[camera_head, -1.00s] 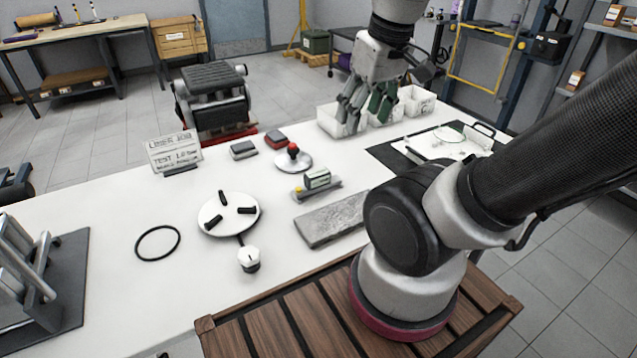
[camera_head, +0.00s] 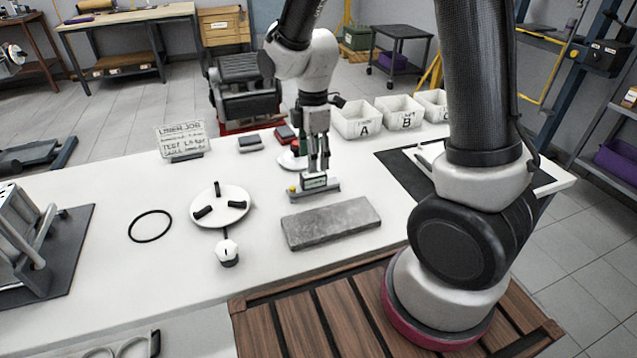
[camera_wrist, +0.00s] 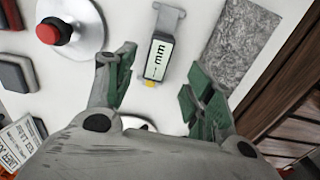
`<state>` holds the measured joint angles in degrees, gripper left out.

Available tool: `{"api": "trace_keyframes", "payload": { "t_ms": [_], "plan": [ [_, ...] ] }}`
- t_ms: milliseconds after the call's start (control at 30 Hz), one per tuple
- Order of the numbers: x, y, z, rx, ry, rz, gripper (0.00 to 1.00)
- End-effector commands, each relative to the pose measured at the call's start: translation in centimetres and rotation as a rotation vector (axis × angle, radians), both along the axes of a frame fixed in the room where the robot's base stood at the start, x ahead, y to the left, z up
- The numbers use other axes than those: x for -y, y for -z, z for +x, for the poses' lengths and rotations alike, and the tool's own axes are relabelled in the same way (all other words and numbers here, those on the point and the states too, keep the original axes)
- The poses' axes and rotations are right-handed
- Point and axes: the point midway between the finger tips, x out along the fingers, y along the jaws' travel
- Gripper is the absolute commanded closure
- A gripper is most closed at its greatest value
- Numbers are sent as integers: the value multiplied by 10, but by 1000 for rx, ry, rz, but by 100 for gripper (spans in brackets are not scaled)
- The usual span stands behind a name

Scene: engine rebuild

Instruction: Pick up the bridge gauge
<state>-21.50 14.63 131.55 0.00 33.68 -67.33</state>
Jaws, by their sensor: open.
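The bridge gauge (camera_head: 315,187), a grey bar with a digital display block and a yellow button, lies on the white bench. It also shows in the wrist view (camera_wrist: 160,56), with its display between my finger lines and its yellow button toward my palm. My gripper (camera_head: 318,166) points down just above the gauge. In the wrist view my gripper (camera_wrist: 160,83) has its two green-padded fingers spread, one on each side of the gauge, with nothing held. I cannot tell the exact height gap.
A grey stone slab (camera_head: 331,222) lies close in front of the gauge. A white disc with a red knob (camera_wrist: 61,30) is close beside it. A round plate with black pads (camera_head: 221,206) stands to the left. Labelled white bins (camera_head: 358,121) stand behind right.

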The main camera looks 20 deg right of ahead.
Motion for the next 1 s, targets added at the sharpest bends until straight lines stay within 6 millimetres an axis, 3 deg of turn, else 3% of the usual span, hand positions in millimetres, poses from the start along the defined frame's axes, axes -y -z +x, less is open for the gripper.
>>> {"api": "trace_keyframes", "payload": {
  "t_ms": [533, 867, 1000],
  "plan": [
    [-2, 70, 2, -5, -21, -2, 46],
    [-2, 77, 3, -2, -21, -1, 46],
    [-2, 77, 3, -2, -20, -1, 72]
  ]
}}
